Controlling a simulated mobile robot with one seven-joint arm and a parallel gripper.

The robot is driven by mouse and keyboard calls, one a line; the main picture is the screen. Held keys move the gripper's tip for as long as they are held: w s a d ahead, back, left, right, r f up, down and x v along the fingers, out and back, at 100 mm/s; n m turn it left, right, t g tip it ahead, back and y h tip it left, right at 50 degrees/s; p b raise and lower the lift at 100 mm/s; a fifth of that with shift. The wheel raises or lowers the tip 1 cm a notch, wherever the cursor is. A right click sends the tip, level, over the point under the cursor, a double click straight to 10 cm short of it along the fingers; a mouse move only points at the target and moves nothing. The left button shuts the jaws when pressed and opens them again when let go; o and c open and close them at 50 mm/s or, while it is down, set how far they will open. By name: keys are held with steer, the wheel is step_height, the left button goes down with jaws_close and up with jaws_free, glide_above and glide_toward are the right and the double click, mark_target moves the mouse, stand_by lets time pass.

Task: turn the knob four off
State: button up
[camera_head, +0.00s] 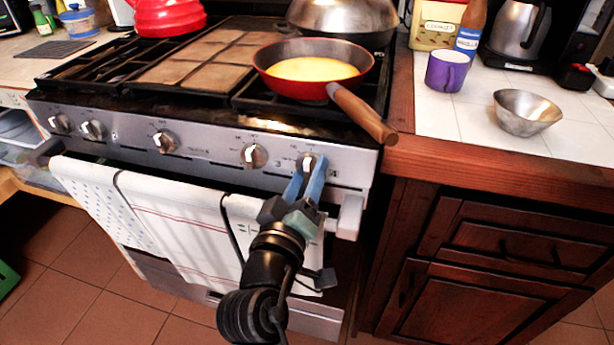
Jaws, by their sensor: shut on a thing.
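The stove's front panel (205,150) carries a row of several round knobs with white grips. My gripper (307,172) reaches up to the panel from below, with its two blue fingers on either side of the rightmost knob (308,162), shut on it. The fingers cover part of this knob, and its exact angle is hard to read. The knob just left of it (254,156) is free and uncovered. Farther left are a middle knob (165,141) and two more knobs (93,129) close together.
A red pan (270,78) with yellow food sits on the right burner, its wooden handle (362,114) jutting over the front edge near the rightmost knob. Towels (185,225) hang on the oven handle (349,217) beside my arm. A purple mug (447,70) and metal bowl (527,111) stand right.

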steer(key=o, duration=1.4)
steer(key=v, duration=1.3)
